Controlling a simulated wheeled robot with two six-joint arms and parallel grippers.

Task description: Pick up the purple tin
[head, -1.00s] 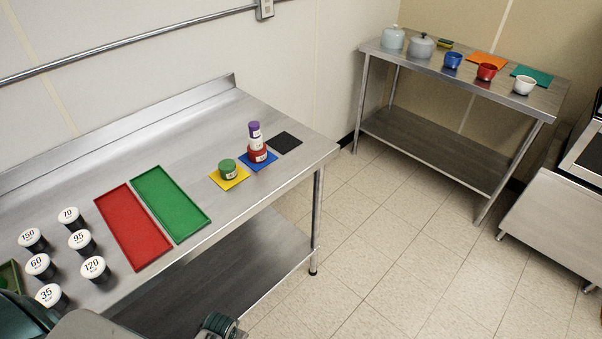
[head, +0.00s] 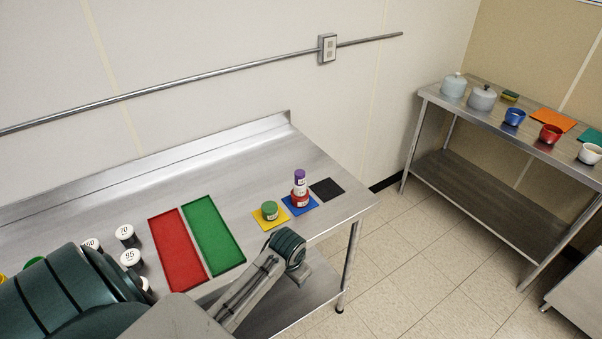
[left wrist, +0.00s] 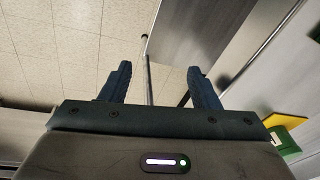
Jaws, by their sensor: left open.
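The purple tin (head: 299,175) is the top of a small stack on the blue mat (head: 311,209) in the head view. Under it are a white tin (head: 299,189) and a red tin (head: 300,199). My left gripper (left wrist: 161,78) shows in the left wrist view, open and empty, with floor and the table's underside and edge beyond its fingers. The purple tin cannot be made out in that view. My arm in the head view reaches up beside the table's front edge, below the stack; its fingers are not visible there. My right gripper is not in view.
A green tin (head: 269,210) sits on a yellow mat (head: 260,224), left of the stack. A black mat (head: 327,189) lies right of it. Red (head: 181,256) and green (head: 214,235) trays and several numbered canisters are further left. Another table (head: 480,121) with pots stands at right.

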